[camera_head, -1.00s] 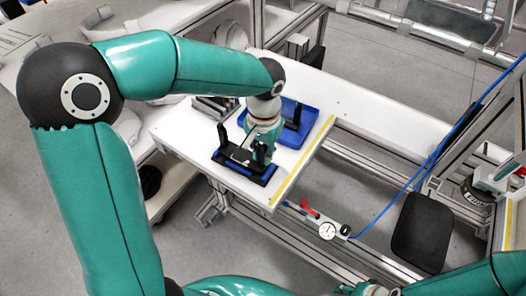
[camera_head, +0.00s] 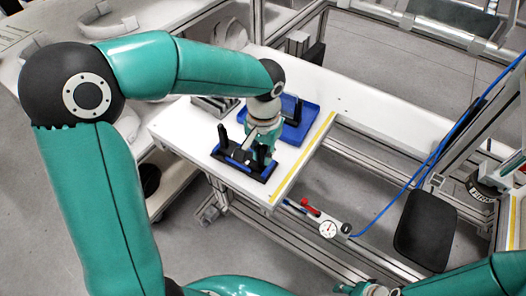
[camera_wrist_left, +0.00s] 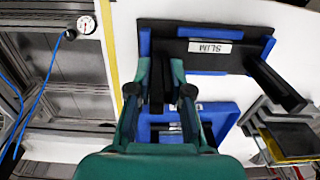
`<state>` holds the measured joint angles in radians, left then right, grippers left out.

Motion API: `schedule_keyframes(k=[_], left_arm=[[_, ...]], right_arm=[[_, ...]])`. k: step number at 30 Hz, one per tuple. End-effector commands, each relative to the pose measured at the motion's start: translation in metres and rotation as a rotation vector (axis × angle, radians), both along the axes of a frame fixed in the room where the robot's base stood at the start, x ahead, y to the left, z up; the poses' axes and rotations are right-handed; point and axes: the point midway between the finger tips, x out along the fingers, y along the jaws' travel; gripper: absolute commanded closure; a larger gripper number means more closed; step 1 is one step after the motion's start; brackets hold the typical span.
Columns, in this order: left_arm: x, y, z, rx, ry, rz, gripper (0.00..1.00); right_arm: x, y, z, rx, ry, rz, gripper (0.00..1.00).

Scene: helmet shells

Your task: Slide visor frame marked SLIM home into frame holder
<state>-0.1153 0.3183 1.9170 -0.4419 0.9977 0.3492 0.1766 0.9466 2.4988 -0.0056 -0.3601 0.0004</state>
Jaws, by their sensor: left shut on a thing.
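The black visor frame marked SLIM (camera_wrist_left: 175,47) lies at the top of the left wrist view, its white label upside down. One dark arm (camera_wrist_left: 275,85) reaches toward the lower right. The frame holder (camera_wrist_left: 145,42) shows as blue strips around the frame's black bar; how deep the frame sits cannot be told. In the head view the holder (camera_head: 232,164) is on the white table, below my left gripper (camera_head: 262,158). In the wrist view the left gripper (camera_wrist_left: 159,88) is shut on the frame's other dark arm. My right gripper (camera_head: 372,290) is barely visible at the bottom edge.
A blue tray (camera_head: 307,128) stands just behind the holder. A yellow strip (camera_head: 300,160) marks the table's right edge. A dial gauge (camera_head: 329,229) and red part are beyond that edge. Grey slotted racks (camera_head: 215,108) stand at the table's left back.

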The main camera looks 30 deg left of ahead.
Motion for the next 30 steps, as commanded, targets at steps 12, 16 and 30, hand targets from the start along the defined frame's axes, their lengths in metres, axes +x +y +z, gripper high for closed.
schedule_keyframes(k=[12,16,30], left_arm=[[0.000,0.000,-0.003,0.000,0.000,0.000,0.52],[0.000,0.000,-0.004,0.000,0.000,0.000,0.52],[0.002,-0.001,0.041,0.000,-0.006,0.001,0.52]], right_arm=[[0.000,0.000,-0.003,0.000,0.000,0.000,0.60],[0.000,0.000,-0.003,0.000,0.000,0.000,0.60],[0.000,0.000,-0.002,0.000,0.000,0.000,0.60]])
